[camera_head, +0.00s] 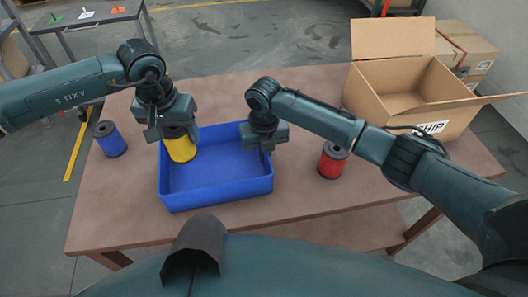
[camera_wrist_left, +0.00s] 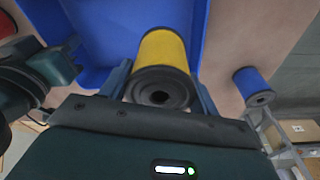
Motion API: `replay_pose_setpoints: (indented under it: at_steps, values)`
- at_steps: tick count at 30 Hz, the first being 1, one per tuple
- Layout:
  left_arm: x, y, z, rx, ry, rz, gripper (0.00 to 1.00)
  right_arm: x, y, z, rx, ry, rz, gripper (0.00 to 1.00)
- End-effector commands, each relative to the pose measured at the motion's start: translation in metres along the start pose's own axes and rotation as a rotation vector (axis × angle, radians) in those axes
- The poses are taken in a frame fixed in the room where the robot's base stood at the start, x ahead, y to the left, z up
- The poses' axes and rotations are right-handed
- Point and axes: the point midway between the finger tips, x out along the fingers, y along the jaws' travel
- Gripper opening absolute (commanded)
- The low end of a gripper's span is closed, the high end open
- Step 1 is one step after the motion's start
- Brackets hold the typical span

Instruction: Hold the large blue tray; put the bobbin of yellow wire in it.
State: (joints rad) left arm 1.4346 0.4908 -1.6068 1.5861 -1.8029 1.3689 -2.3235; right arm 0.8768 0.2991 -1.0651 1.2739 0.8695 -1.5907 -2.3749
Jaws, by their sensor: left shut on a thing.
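The large blue tray (camera_head: 218,194) sits on the brown table. My left gripper (camera_head: 177,132) is shut on the bobbin of yellow wire (camera_head: 181,150), with the bobbin over the tray's back left corner. In the left wrist view the yellow bobbin (camera_wrist_left: 163,55) is between the fingers, its dark end toward the camera. I cannot tell whether it touches the tray. My right gripper (camera_head: 266,146) is at the tray's back right rim. Its fingertips are largely hidden, so I cannot tell whether it grips the rim.
A bobbin of blue wire (camera_head: 110,139) stands left of the tray. A bobbin of red wire (camera_head: 333,160) stands to its right, beneath my right arm. An open cardboard box (camera_head: 408,90) is at the table's back right. The table's front left is clear.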

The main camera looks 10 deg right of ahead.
Motion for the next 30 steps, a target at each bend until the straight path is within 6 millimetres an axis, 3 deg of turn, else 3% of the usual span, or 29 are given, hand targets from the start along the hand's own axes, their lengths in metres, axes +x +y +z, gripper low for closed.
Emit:
replay_pose_setpoints:
  at_steps: [30]
  values:
    - [0.039,0.0,0.006,0.0,0.0,0.0,0.28,-0.001,0.0,0.0,0.0,-0.001,0.001,0.0]
